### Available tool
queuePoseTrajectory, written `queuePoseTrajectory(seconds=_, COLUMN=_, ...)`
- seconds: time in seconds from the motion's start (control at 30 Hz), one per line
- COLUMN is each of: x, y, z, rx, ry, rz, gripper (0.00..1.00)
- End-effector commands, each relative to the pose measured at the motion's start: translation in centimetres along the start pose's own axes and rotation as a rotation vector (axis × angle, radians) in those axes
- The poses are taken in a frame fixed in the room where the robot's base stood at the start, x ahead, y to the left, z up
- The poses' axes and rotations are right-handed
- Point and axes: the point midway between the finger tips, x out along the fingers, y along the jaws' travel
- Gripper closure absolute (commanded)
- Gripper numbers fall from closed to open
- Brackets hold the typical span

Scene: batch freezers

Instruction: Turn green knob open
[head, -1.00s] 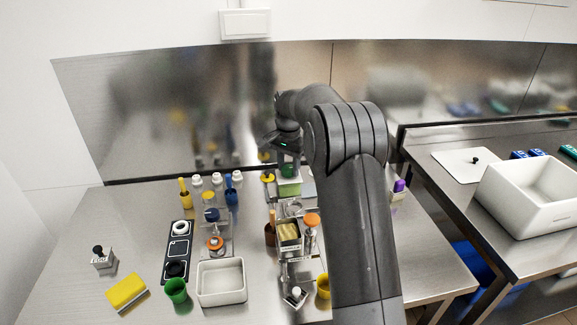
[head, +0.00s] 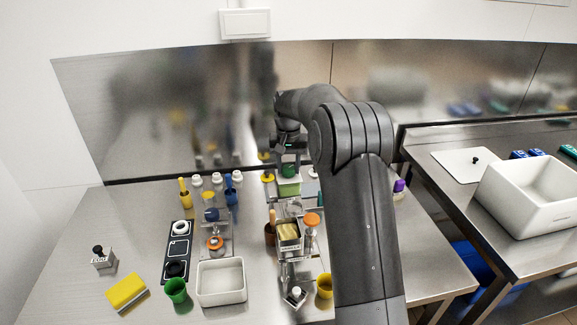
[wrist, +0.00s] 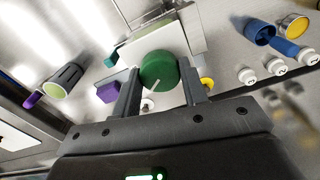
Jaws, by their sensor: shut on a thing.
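The green knob (wrist: 160,70) is a round dark green disc with a pale pointer line, seen large in the wrist view. It also shows in the head view (head: 289,170), on top of a pale block with green at the back of the table. My gripper (wrist: 162,92) is shut on the knob, with one finger on each side of it. In the head view my gripper (head: 288,155) is above the knob at the back, and its fingertips are hard to make out there.
A yellow knob (head: 268,177) stands just left of the green one. Blue and yellow tools and white-capped bottles (head: 196,181) stand further left. An orange knob (head: 312,219) and a white bin (head: 222,296) are nearer the front. The steel back wall (head: 200,120) is close behind my gripper.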

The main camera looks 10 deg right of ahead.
Motion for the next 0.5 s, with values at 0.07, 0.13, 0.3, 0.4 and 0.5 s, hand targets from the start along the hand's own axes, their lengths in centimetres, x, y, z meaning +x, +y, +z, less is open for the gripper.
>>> queuePoseTrajectory(seconds=0.07, x=-0.09, y=-0.02, z=-0.06, rx=-0.071, ry=0.003, rz=-0.001, gripper=0.83)
queuePoseTrajectory(seconds=0.13, x=-0.09, y=-0.02, z=-0.06, rx=-0.138, ry=0.003, rz=0.000, gripper=0.83)
queuePoseTrajectory(seconds=0.3, x=-0.10, y=-0.03, z=-0.06, rx=-0.299, ry=0.003, rz=-0.001, gripper=0.83)
queuePoseTrajectory(seconds=0.4, x=-0.10, y=0.01, z=-0.07, rx=-0.393, ry=0.003, rz=-0.001, gripper=0.83)
queuePoseTrajectory(seconds=0.5, x=-0.10, y=0.00, z=-0.07, rx=-0.488, ry=0.003, rz=0.000, gripper=0.83)
